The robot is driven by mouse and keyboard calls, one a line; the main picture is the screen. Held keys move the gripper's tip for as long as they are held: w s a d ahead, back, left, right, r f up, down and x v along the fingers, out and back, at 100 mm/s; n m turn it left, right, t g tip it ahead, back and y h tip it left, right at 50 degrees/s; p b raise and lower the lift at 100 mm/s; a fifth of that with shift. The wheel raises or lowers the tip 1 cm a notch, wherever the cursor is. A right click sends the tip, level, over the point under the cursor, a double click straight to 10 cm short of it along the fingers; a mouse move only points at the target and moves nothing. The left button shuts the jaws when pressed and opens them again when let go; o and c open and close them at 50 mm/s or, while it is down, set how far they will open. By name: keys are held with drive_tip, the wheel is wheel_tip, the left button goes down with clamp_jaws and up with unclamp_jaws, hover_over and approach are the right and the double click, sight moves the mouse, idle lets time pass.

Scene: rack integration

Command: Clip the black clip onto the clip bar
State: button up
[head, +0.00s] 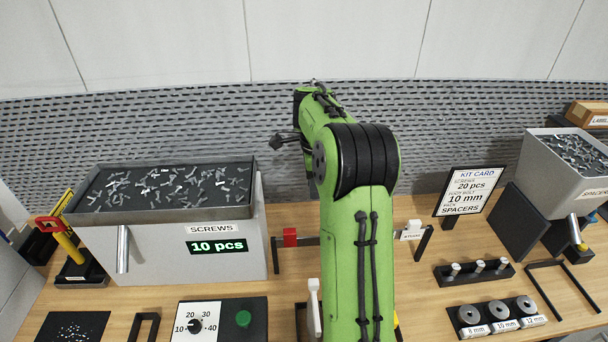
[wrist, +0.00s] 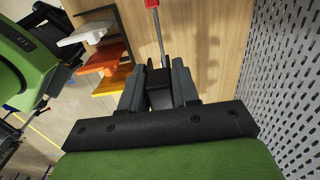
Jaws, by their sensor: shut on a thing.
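In the wrist view my gripper (wrist: 160,82) is shut on the black clip (wrist: 158,74), a small dark block between the fingertips. The clip bar (wrist: 157,38) shows as a thin bar running up from the fingertips to a red clip (wrist: 154,3). The black clip appears to be at or over the bar; I cannot tell whether it is seated on it. In the head view the clip bar (head: 318,240) stands on the table, with the red clip (head: 290,238) at left and a white clip (head: 411,229) at right. My arm hides its middle, the gripper and the black clip.
A screws bin (head: 170,235) stands left of the bar. A kit card (head: 468,193) and spacers bin (head: 570,165) stand at right, with spacer pegs (head: 480,270) in front. A perforated wall (wrist: 285,80) is close beside my gripper. White, orange and yellow steps (wrist: 100,60) lie left.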

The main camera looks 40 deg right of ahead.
drive_tip(key=shift+s+r, duration=0.15)
drive_tip(key=shift+s, duration=0.5)
drive_tip(key=shift+w+f, duration=0.1)
drive_tip(key=shift+f, duration=0.1)
drive_tip(key=f, duration=0.2)
drive_tip(key=f+b, duration=0.1)
drive_tip(key=f, duration=0.1)
drive_tip(key=f+b, duration=0.1)
drive_tip(key=f, duration=0.1)
drive_tip(key=shift+w, duration=0.25)
drive_tip(key=shift+r, duration=0.1)
